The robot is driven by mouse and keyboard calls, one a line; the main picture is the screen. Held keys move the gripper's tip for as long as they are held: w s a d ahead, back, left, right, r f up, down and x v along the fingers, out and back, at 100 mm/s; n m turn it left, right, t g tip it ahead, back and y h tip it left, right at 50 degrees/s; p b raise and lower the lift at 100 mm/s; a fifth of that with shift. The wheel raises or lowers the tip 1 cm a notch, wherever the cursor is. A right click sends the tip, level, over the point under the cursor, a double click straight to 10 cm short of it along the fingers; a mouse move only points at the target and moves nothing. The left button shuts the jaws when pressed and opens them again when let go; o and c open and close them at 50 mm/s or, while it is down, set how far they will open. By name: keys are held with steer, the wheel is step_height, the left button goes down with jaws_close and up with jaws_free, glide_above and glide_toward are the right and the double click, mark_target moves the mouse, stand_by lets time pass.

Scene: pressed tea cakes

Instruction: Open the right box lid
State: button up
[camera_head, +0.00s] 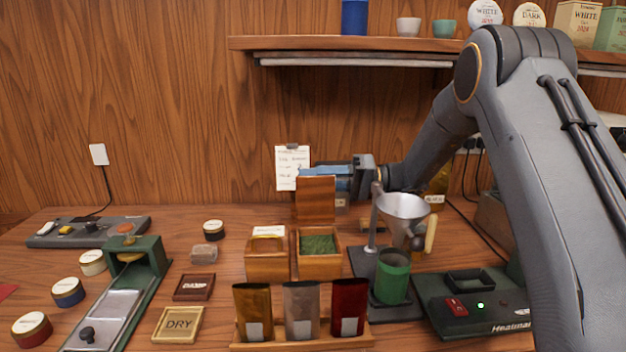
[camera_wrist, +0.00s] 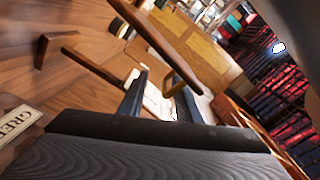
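The right box (camera_head: 320,267) is a wooden box in the middle of the table, full of green tea leaves (camera_head: 318,244). Its lid (camera_head: 315,199) stands upright at the back edge, so the box is open. The left box (camera_head: 267,268) stands beside it with a pale label on top. My gripper (camera_head: 322,180) is behind and above the raised lid, coming from the right. In the wrist view its dark fingers (camera_wrist: 162,98) are apart with nothing gripped between them. I cannot tell whether it touches the lid.
A metal funnel (camera_head: 403,207) on a stand, with a green canister (camera_head: 392,276) below, stands close right of the box. A rack (camera_head: 300,342) with several pouches is in front. A wall note (camera_head: 291,168) hangs behind; a shelf (camera_head: 400,43) is above.

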steer(key=shift+d, duration=0.1)
stand_by(0.3)
steer(key=w+d+b, duration=0.1)
steer(key=d+b, duration=0.1)
steer(key=d, duration=0.5)
steer(key=shift+d, duration=0.35)
steer(key=shift+a+r, duration=0.1)
steer(key=shift+r, duration=0.05)
